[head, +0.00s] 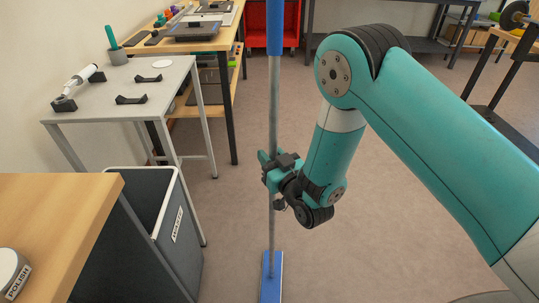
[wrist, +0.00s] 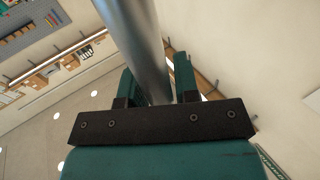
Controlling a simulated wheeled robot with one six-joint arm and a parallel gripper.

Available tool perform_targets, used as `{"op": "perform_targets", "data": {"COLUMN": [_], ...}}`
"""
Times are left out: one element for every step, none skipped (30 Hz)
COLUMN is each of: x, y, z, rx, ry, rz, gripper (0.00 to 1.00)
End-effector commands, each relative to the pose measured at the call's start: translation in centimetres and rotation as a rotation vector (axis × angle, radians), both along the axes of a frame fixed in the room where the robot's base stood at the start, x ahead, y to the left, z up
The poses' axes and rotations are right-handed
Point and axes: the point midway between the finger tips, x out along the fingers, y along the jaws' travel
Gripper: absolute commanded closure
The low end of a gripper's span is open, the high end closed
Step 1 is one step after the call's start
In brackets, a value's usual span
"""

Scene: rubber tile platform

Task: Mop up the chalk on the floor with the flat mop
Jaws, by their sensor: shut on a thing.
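The flat mop (head: 274,105) stands upright in the middle of the head view. It has a grey pole, a blue grip at the top and a flat blue head (head: 271,280) low at the bottom edge. The mop head looks to be at floor level; I cannot tell whether it presses on the floor. My gripper (head: 269,170) is shut around the pole partway down. In the wrist view the pole (wrist: 135,40) passes between the two green fingers. I see no chalk on the floor (head: 370,250) in view; my arm hides part of the floor at the right.
A dark bin (head: 180,250) and a wooden table (head: 70,200) with a tin labelled POLISH (head: 12,272) stand close at left. A grey table (head: 190,90) holds black cradles. A wooden workbench (head: 228,35) and a red cabinet (head: 262,25) are behind. The middle floor is clear.

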Motion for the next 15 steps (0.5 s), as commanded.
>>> {"op": "perform_targets", "data": {"x": [0.04,0.04,0.04,0.04,0.04,0.04,0.04,0.04,0.04,0.05,0.04,0.04,0.05,0.05,0.05], "y": [0.02,0.02,0.02,0.02,0.02,0.02,0.02,0.02,0.02,0.02,0.04,0.13,0.27,0.46,0.8], "z": [-0.17,-0.25,-0.37,-0.45,-0.54,-0.65,-0.73,-0.82,-0.93,-0.82,-0.76,-0.74,-0.74,-0.72,-0.71], "rx": [0.002,0.002,0.002,0.002,0.002,0.002,0.002,0.002,0.002,0.002,0.002,0.003,0.004,0.002,0.003], "ry": [-0.004,-0.004,-0.004,-0.004,-0.004,-0.004,-0.004,-0.004,-0.004,-0.004,-0.004,-0.003,-0.003,-0.002,-0.002], "rz": [0.0,0.0,0.0,0.0,0.0,0.0,0.0,0.0,0.0,0.0,0.0,0.0,0.0,0.0,0.0], "gripper": [1.0,1.0,1.0,1.0,1.0,1.0,1.0,1.0,1.0,1.0,1.0,1.0,1.0,1.0,1.0]}}
